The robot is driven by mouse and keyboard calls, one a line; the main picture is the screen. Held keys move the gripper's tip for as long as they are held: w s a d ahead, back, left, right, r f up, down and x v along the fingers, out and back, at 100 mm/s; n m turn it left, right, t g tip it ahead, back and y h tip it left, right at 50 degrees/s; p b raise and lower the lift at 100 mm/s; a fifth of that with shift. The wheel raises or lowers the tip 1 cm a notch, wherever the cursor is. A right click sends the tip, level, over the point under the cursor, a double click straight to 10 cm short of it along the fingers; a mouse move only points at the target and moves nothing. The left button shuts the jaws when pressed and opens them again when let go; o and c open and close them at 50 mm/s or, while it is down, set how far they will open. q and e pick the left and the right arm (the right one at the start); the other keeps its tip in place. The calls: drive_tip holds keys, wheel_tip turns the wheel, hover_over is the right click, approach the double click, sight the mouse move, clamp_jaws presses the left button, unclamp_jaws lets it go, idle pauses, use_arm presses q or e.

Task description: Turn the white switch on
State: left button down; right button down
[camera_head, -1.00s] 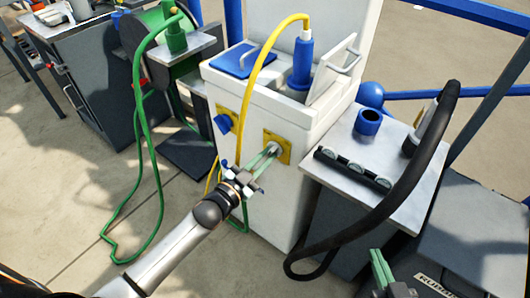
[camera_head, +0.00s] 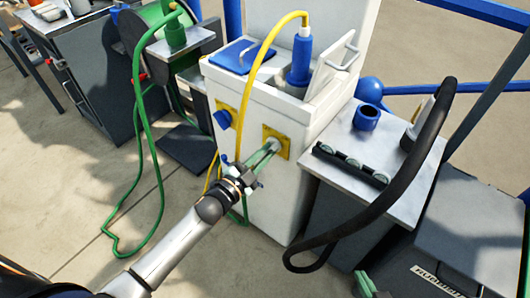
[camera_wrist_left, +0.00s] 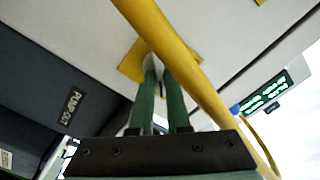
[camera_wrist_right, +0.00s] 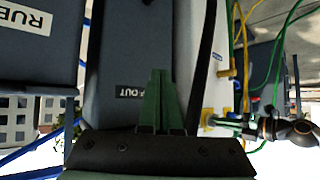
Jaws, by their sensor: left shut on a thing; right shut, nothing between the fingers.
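The white switch (camera_head: 277,144) is a small knob on a yellow plate (camera_head: 284,153) on the front of the white cabinet (camera_head: 265,200). My left gripper (camera_head: 270,151) has its green fingertips at the switch and is shut on it. In the left wrist view the fingers (camera_wrist_left: 158,80) reach up to the switch (camera_wrist_left: 150,65) on its yellow plate, and the tips partly hide it. The switch's exact angle is hard to tell. My right gripper (camera_head: 364,284) is shut and empty at the bottom of the head view. Its closed fingers show in the right wrist view (camera_wrist_right: 158,85).
A blue switch (camera_head: 222,119) on another yellow plate is left of the white one. A yellow cable (camera_head: 245,90) hangs down the cabinet front and crosses close in the left wrist view (camera_wrist_left: 180,55). A black hose (camera_head: 400,205) loops at right, near my right gripper.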

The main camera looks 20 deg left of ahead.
use_arm(q)
drive_tip(key=c, duration=0.9)
unclamp_jaws()
drive_tip(key=shift+s+a, duration=0.1)
drive_tip(key=shift+s, duration=0.25)
drive_tip(key=p+v, duration=0.1)
drive_tip(key=v, duration=0.3)
drive_tip(key=p+v, duration=0.1)
drive_tip(key=v, duration=0.6)
drive_tip(key=shift+s+a, duration=0.15)
drive_tip(key=shift+s, duration=0.2)
use_arm(e)
drive_tip(key=shift+s+a+f+g, duration=0.1)
drive_tip(key=shift+s+a+g, duration=0.15)
drive_tip(key=shift+s, duration=0.25)
